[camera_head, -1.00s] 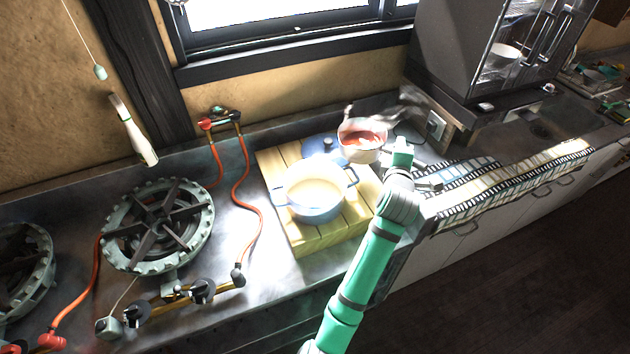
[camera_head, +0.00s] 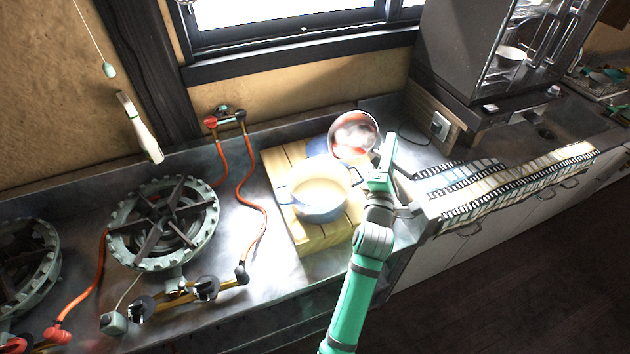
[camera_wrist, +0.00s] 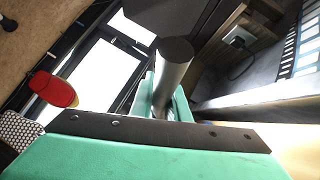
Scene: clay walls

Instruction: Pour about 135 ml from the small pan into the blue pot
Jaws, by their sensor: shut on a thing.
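The small pan (camera_head: 354,134) is pale with a reddish inside and is held up above the back right of the wooden board. It is steeply tilted, with its open mouth facing the camera. No stream from it can be made out. My gripper (camera_head: 384,162) is just right of the pan and shut on its handle. The grey round handle (camera_wrist: 174,72) shows between the jaws in the wrist view. The blue pot (camera_head: 322,211) stands upright on the board, in front and to the left of the pan, with pale contents. The pan's body is not clearly seen in the wrist view.
The wooden board (camera_head: 283,160) lies on the metal counter. A blue lid (camera_head: 318,147) lies behind the pot, partly hidden. A gas burner (camera_head: 163,222) with orange hoses is to the left. A dark cabinet (camera_head: 455,60) stands at the back right. A window is behind.

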